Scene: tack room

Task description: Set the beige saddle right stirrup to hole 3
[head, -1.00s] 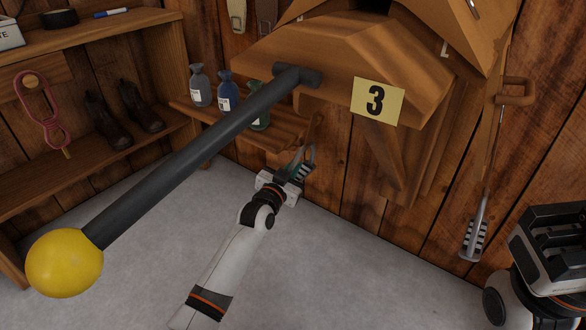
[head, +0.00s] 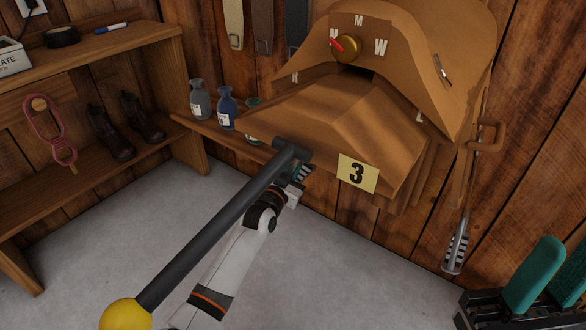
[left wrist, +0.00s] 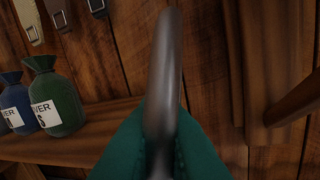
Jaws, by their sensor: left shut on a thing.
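The beige saddle (head: 355,115) sits on a wooden rack with a yellow number 3 plate (head: 358,173). One stirrup (head: 302,172) hangs at its picture-left side, mostly hidden behind a dark bar and my gripper. My left gripper (head: 295,188) is at this stirrup. In the left wrist view its teal fingers (left wrist: 160,150) are shut on the stirrup's grey metal iron (left wrist: 163,75). The other stirrup (head: 456,250) hangs free at picture right. My right gripper (head: 555,265) is at the lower right, teal fingers apart and empty. The strap holes cannot be made out.
A dark bar (head: 225,220) with a yellow ball end (head: 127,315) juts toward me from the rack. Shelves with boots (head: 140,115) stand at far left. The grey floor is clear.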

